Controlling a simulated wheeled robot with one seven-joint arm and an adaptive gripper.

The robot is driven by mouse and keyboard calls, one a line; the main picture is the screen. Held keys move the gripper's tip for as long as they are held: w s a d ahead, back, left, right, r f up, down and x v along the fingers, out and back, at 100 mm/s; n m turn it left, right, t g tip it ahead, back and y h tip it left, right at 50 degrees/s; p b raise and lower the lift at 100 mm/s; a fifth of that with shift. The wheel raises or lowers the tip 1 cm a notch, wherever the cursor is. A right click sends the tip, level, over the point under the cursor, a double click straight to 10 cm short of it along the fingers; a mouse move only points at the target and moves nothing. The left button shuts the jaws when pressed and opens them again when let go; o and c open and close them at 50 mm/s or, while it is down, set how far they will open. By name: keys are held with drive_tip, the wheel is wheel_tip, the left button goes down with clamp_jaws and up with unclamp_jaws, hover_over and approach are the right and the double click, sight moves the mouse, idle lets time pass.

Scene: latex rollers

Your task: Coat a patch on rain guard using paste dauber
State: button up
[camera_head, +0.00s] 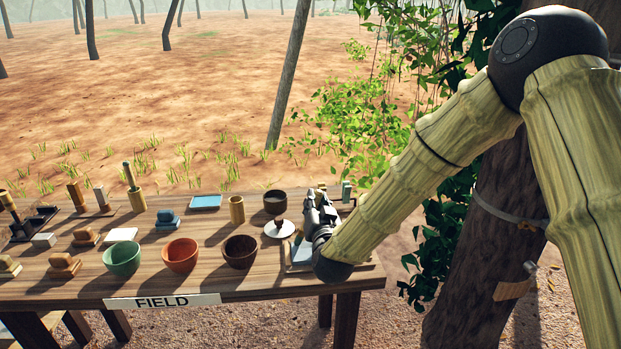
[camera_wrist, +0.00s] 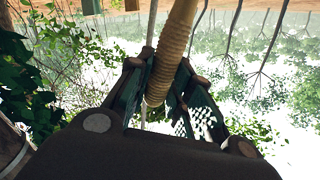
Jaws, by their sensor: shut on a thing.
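My gripper (camera_head: 321,212) is over the right end of the table. In the wrist view my gripper (camera_wrist: 168,75) is shut on a ridged tan handle (camera_wrist: 176,45), which I take for the paste dauber. The handle runs out of the top of that view, so its far end is hidden. In the head view my gripper and arm hide most of it. A pale band (camera_head: 497,205) wraps the tree trunk at the right, apart from my gripper. It looks like the rain guard, but I cannot be sure.
The wooden table (camera_head: 215,283) holds several blocks and tools. A green bowl (camera_head: 122,258), an orange bowl (camera_head: 180,256) and a dark brown bowl (camera_head: 240,252) stand at its front. The tree trunk (camera_head: 490,290) rises right of the table, with leafy vines (camera_head: 375,110) beside it.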

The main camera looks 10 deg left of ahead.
drive_tip(key=shift+w+d+r, duration=0.1)
drive_tip(key=shift+d+r, duration=0.1)
drive_tip(key=shift+r, duration=0.8)
drive_tip(key=shift+a+r+p, duration=0.15)
drive_tip(key=shift+r+p, duration=0.35)
drive_tip(key=shift+r, duration=0.25)
drive_tip(key=shift+a+r+p, duration=0.15)
drive_tip(key=shift+r+p, duration=0.35)
drive_tip(key=shift+r, duration=0.25)
drive_tip(key=shift+r+p, duration=0.65)
drive_tip(key=shift+r, duration=0.75)
drive_tip(key=shift+d, duration=0.1)
drive_tip(key=shift+f, duration=0.15)
drive_tip(key=shift+s+d+f+b, duration=0.15)
drive_tip(key=shift+s+f+b, duration=0.05)
drive_tip(key=shift+f+b, duration=0.1)
